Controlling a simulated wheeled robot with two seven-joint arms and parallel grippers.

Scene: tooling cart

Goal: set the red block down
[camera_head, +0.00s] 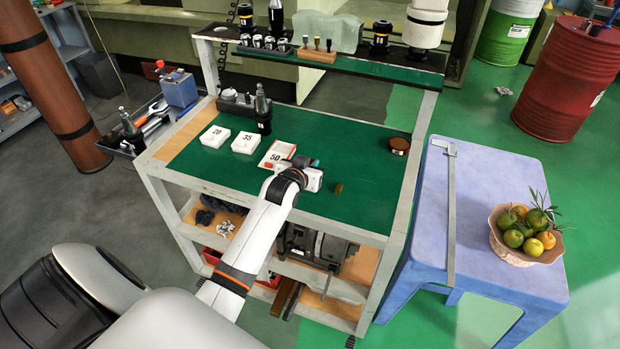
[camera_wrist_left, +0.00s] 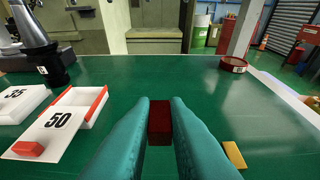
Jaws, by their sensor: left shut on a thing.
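The red block (camera_wrist_left: 160,123) is dark red and upright between the two teal fingers of my left gripper (camera_wrist_left: 160,115) in the left wrist view. The fingers are shut on it, one on each side. In the head view my left gripper (camera_head: 309,165) is over the green cart top, just right of the box marked 50 (camera_head: 270,158). Whether the block's underside touches the green surface cannot be told. My right gripper is not in view.
Boxes marked 35 (camera_head: 245,143) and 28 (camera_head: 214,137) stand left. A small red piece (camera_wrist_left: 27,149) lies by the 50 label. A yellow block (camera_wrist_left: 234,155) is right of my fingers; a round red-brown container (camera_head: 399,145) stands farther right. Green surface between is clear.

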